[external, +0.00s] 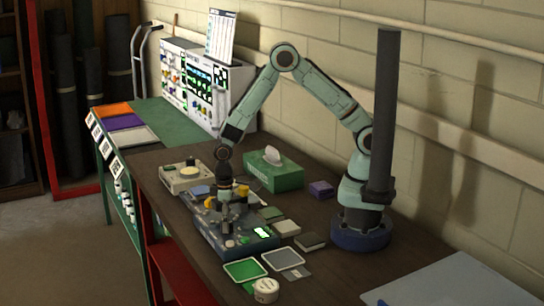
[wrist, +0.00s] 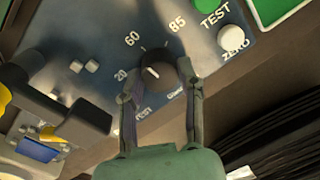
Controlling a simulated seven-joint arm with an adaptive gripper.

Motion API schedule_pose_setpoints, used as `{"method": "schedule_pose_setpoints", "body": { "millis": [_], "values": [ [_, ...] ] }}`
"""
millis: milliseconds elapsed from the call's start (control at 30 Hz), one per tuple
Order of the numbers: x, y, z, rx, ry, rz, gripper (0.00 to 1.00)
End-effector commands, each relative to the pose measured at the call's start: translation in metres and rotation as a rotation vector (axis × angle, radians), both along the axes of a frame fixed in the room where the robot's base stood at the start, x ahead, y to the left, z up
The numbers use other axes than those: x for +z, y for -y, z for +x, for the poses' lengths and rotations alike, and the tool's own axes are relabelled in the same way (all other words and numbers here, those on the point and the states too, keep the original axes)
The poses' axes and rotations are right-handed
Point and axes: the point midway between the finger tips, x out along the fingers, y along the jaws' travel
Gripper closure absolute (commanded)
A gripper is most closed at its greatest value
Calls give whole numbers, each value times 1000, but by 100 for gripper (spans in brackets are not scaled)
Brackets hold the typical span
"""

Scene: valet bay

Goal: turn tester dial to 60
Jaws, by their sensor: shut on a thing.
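The tester (external: 258,246) is a dark blue-grey box on the bench. Its panel fills the top of the wrist view (wrist: 100,28). The dial (wrist: 160,70) is a round dark knob with a short white pointer mark. The mark is on the knob's left side, nearer the printed 20 than the 60; 85 is at upper right. My gripper (wrist: 161,88) points at the panel, with one finger on each side of the dial, shut on it. In the external view my gripper (external: 233,213) is down over the tester and hides the dial.
A white ZERO knob (wrist: 231,38) and a green TEST button are beside the dial. A dark clamp-like part (wrist: 62,112) with yellow is close at left. A green tissue box (external: 273,172), small boxes, a green-topped pad (external: 245,270) and a round tin (external: 266,290) surround the tester.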

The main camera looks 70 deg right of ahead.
Motion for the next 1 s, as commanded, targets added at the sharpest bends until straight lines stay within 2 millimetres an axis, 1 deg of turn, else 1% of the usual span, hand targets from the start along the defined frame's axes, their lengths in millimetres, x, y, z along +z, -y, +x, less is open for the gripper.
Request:
{"method": "schedule_pose_setpoints", "body": {
  "millis": [400,433,500,833,933,1000],
  "values": [
    [-1,1,0,-7,0,-2,100],
    [-1,1,0,-7,0,-2,58],
    [-1,1,0,-7,0,-2,38],
    [1,0,0,-6,1,-1,38],
    [11,1,1,-6,3,0,38],
    [24,1,1,-5,5,1,38]
  ]
}}
